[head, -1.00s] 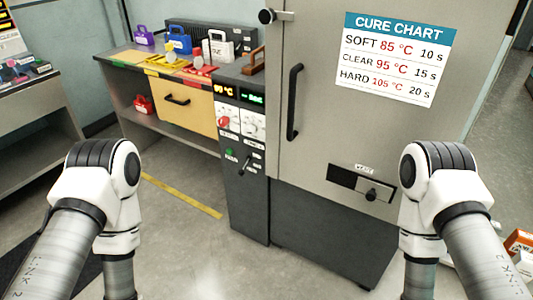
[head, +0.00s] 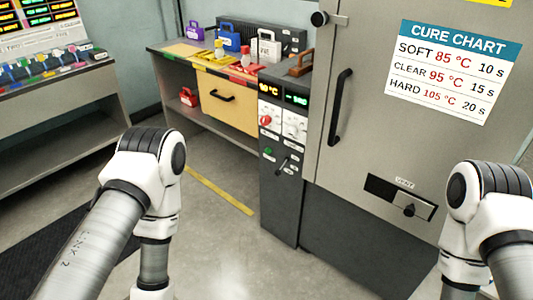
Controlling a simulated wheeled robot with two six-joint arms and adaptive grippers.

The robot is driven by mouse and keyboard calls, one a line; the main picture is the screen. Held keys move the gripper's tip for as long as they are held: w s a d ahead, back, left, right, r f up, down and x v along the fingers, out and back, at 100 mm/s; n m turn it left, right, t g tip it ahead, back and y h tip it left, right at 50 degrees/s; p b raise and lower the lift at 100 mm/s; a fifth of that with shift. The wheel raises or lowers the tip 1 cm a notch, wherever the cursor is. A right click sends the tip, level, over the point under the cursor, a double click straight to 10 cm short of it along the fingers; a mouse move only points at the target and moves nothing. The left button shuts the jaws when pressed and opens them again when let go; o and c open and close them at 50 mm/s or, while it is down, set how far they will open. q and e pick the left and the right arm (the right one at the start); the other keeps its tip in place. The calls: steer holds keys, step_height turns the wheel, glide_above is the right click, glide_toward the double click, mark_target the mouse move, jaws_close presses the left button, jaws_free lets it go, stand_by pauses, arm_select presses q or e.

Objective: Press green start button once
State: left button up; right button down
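The green start button (head: 268,151) is a small round button low on the front of the grey control column (head: 283,205), beside the large oven door. A dark lever (head: 283,163) sits just right of it. Above are a red knob (head: 266,120), a white dial panel (head: 294,125) and two lit displays, one orange (head: 269,88) and one green (head: 296,99). Both my arms reach down out of the picture, left and right of the column. Neither gripper shows, and nothing touches the button.
The oven door (head: 370,150) has a long black handle (head: 340,107), a cure chart (head: 454,70) and a vent slider (head: 410,210). A bench (head: 165,57) with coloured cases stands behind left. Another bench (head: 40,120) is far left. Floor before the column is clear.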

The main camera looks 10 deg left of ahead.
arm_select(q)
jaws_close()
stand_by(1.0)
